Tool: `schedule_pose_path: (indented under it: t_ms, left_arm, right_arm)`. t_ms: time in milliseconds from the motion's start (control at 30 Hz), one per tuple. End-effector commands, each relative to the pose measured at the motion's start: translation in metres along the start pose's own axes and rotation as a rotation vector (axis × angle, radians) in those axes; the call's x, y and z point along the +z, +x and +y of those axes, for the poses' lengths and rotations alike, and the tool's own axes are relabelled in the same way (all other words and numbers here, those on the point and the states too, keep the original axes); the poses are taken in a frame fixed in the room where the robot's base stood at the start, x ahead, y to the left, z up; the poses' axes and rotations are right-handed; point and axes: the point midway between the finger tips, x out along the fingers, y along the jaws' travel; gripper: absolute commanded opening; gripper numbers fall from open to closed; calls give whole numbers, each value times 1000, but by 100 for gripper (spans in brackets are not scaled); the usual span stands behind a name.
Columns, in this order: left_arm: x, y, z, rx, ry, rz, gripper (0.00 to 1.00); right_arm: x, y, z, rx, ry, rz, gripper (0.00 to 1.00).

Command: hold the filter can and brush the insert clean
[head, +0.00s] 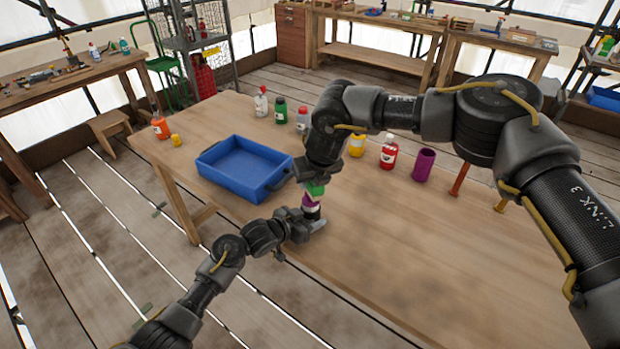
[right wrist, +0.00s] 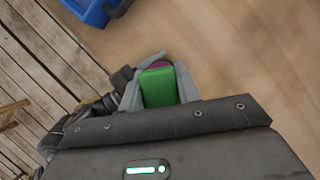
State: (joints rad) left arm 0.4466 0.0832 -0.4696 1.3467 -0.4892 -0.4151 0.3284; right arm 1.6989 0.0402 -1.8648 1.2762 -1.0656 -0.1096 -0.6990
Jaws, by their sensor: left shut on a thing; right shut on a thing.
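My right gripper (head: 316,184) points down over the table and is shut on a green block-like thing (head: 316,190), perhaps the brush; this green piece (right wrist: 158,86) fills the space between the fingers in the right wrist view. Directly below it in the head view, my left gripper (head: 311,225) is shut on a small purple, white and black upright thing (head: 309,204), perhaps the filter can. A sliver of purple (right wrist: 158,64) shows just beyond the green piece in the right wrist view. I cannot tell whether the two held things touch. The insert is not distinguishable.
A blue tray (head: 205,162), seemingly empty, lies left of the grippers on the wooden table (head: 400,245). Several bottles stand along the far side, among them a red one (head: 389,152), beside an upright purple cylinder (head: 424,165). An orange bottle (head: 160,127) stands far left. The near tabletop is clear.

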Motion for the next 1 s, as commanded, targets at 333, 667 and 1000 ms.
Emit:
schedule_pose_path:
  t_ms: [333,667,1000]
  left_arm:
    - [0,0,0,0,0,0,27]
    - [0,0,0,1,1,1,27]
    - [0,0,0,0,0,1,27]
  right_arm:
    - [12,7,6,0,2,-1,14]
    - [18,11,9,0,1,0,14]
    - [9,6,4,-1,0,2,14]
